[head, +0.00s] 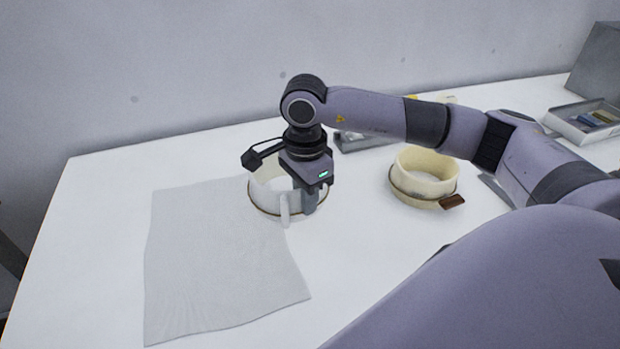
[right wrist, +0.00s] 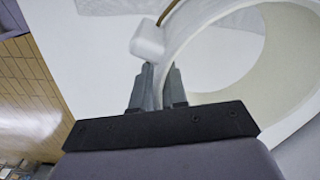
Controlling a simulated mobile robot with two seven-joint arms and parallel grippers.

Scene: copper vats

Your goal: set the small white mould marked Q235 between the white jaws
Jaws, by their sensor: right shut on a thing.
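A white, round, open-topped mould (head: 262,205) with a thin brown band stands by the cloth in the head view. My right gripper (head: 309,208) points down at its right side. The exact contact is partly hidden. No Q235 mark is readable, and I cannot make out the white jaws for sure. My left gripper is not in view.
A cream ring-shaped mould (head: 425,173) with a band and brown block (head: 453,201) stands to the right. A grey cloth (head: 215,265) lies at the left front. A tray (head: 587,122) sits at the far right. A grey tray (head: 365,142) is partly hidden behind my arm.

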